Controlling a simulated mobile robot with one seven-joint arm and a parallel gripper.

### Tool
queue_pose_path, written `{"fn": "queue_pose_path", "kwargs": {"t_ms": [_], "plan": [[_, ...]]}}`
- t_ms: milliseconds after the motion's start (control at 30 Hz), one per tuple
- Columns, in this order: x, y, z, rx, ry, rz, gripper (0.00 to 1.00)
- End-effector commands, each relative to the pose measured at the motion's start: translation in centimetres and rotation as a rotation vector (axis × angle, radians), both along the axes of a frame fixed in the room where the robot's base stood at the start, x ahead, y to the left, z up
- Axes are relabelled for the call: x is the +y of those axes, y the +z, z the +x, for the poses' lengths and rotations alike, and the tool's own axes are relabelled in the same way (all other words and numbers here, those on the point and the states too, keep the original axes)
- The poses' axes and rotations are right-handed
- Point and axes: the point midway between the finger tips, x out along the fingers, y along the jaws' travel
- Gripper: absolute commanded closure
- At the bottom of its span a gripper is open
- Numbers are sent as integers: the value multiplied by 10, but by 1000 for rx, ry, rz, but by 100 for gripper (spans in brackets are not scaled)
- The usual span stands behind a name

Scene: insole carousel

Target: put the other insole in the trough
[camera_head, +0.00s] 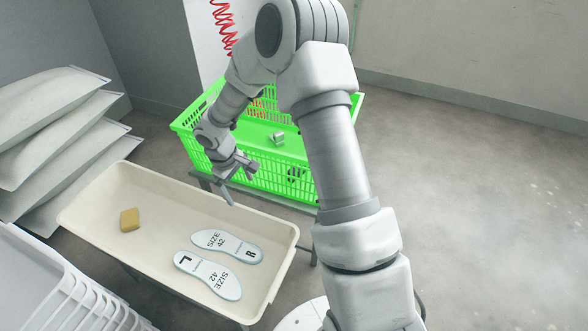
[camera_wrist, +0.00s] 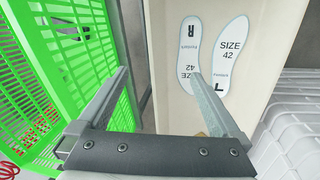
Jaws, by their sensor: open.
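Two white insoles lie flat side by side in the right part of the cream trough (camera_head: 90,215). The insole marked R (camera_head: 227,245) is nearer the back wall, and the insole marked L (camera_head: 208,276) is nearer the front. In the wrist view the R insole (camera_wrist: 189,50) and the L insole (camera_wrist: 232,55) show near the top. My gripper (camera_head: 238,190) is open and empty, above the trough's back rim by the green crate. In the wrist view its fingers (camera_wrist: 160,82) are spread, and the right finger covers part of the R insole.
A yellow block (camera_head: 130,220) lies in the trough's left part. A green crate (camera_head: 270,175) stands behind the trough with a small metallic item (camera_head: 277,138) inside. Grey sacks (camera_head: 60,130) are stacked at left, and white stacked trays (camera_head: 60,290) stand in front. Floor at right is clear.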

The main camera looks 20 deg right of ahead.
Motion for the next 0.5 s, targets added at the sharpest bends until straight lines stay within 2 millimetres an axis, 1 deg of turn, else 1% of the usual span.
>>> {"fn": "queue_pose_path", "kwargs": {"t_ms": [33, 100, 300, 367, 500], "plan": [[-6, 20, -2, -18, -14, -14, 0], [-13, 43, -6, -37, -37, -30, 0], [-30, 107, -26, -90, -106, -60, 0], [-35, 124, -34, -106, -131, -65, 0], [-45, 163, -55, -145, -186, -68, 0]]}}
